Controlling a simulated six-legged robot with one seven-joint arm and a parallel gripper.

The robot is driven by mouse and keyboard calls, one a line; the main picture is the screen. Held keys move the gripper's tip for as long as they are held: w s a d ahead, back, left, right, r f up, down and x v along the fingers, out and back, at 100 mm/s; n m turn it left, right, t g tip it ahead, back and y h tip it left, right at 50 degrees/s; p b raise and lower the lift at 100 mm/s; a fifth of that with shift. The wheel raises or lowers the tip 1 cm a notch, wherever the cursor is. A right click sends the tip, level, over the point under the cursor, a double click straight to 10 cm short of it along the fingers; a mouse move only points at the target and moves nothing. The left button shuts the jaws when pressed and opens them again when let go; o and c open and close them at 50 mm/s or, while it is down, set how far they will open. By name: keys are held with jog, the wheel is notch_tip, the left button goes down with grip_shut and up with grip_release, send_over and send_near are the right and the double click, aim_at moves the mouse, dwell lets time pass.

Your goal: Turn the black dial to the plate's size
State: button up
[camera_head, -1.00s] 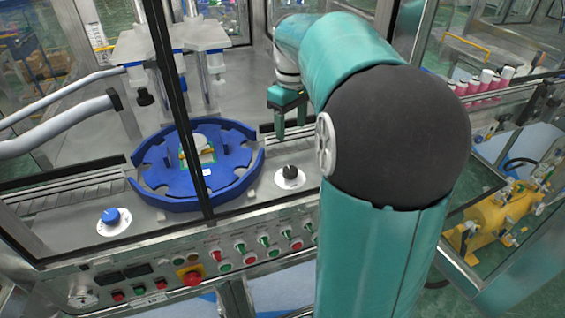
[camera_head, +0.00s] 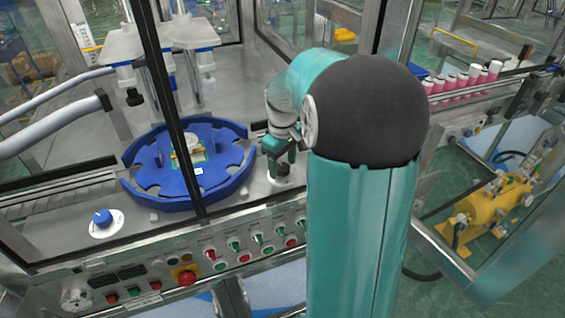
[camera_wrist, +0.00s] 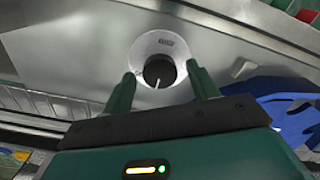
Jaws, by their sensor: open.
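The black dial (camera_wrist: 158,71) shows in the wrist view, inside a white round scale plate (camera_wrist: 148,43) with small dark markings. A white pointer line is on the dial; the markings are too small to read. My gripper (camera_wrist: 161,82) is open, with one green finger on each side of the dial. Whether the fingers touch it I cannot tell. In the head view my gripper (camera_head: 279,150) is right above the dial (camera_head: 283,169), which it partly hides. A small plate (camera_head: 187,158) sits in the middle of the blue star-wheel (camera_head: 150,190).
A blue dial (camera_head: 103,217) is on the panel at left. Buttons and a red emergency stop (camera_head: 187,278) line the front below. A dark frame post (camera_head: 170,110) crosses before the star-wheel. Pink cans (camera_head: 462,82) stand on a conveyor at right.

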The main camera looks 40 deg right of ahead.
jog(key=shift+c, duration=0.2)
jog(key=c, duration=0.9)
jog(key=shift+c, duration=0.2)
jog(key=shift+m, duration=0.4)
jog(key=m, duration=0.3)
jog(key=shift+m, duration=0.3)
jog(key=m, duration=0.5)
jog(key=shift+m, duration=0.3)
jog(key=o, duration=1)
